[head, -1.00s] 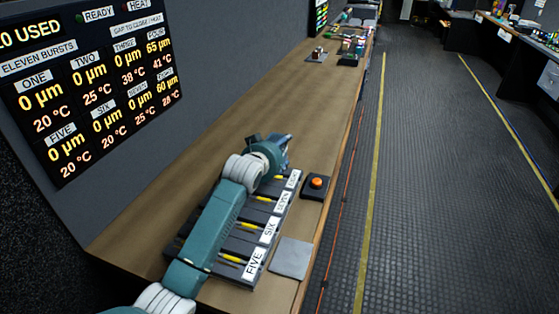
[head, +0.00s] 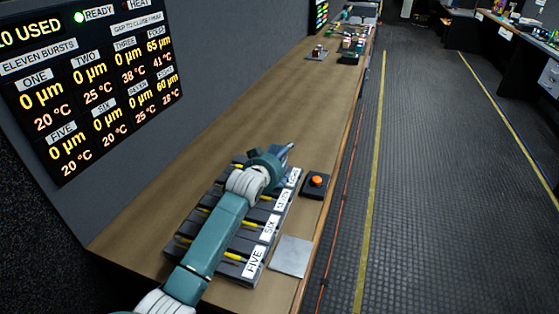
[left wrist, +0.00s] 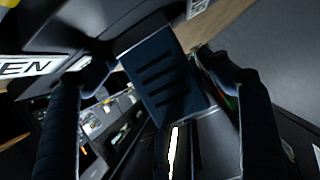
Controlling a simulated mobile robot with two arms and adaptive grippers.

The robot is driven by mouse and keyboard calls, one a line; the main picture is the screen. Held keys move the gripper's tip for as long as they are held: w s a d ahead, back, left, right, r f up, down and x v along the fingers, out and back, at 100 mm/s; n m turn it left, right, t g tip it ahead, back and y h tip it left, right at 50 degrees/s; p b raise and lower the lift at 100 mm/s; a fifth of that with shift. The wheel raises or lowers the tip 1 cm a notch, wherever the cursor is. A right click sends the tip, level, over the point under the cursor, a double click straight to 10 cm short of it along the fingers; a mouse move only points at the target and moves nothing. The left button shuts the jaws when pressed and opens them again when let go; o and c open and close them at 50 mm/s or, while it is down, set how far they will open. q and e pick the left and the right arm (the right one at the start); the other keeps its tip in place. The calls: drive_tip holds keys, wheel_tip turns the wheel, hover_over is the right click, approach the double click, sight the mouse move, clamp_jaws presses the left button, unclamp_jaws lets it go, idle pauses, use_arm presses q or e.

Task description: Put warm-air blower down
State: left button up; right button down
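In the left wrist view a dark blue box with slots, which looks like the warm-air blower (left wrist: 160,75), sits between the two fingers. My left gripper (left wrist: 157,62) appears shut on its sides. In the head view my left gripper (head: 278,156) is over the far end of the slotted black rack (head: 250,268), near its last labels. The blower is mostly hidden there behind the wrist. My right gripper is not in view.
A flat grey pad (head: 290,256) lies bare at the bench's front edge. An orange button on a black box (head: 316,182) stands beside the rack. The wooden bench (head: 285,105) is clear beyond, up to small items. The wall display (head: 95,90) shows READY lit green.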

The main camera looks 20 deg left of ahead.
use_arm(q)
drive_tip(key=shift+r, duration=0.3)
drive_tip(key=shift+s, duration=0.4)
drive_tip(key=v, duration=1.1)
drive_tip(key=shift+r, duration=0.15)
idle(1.0)
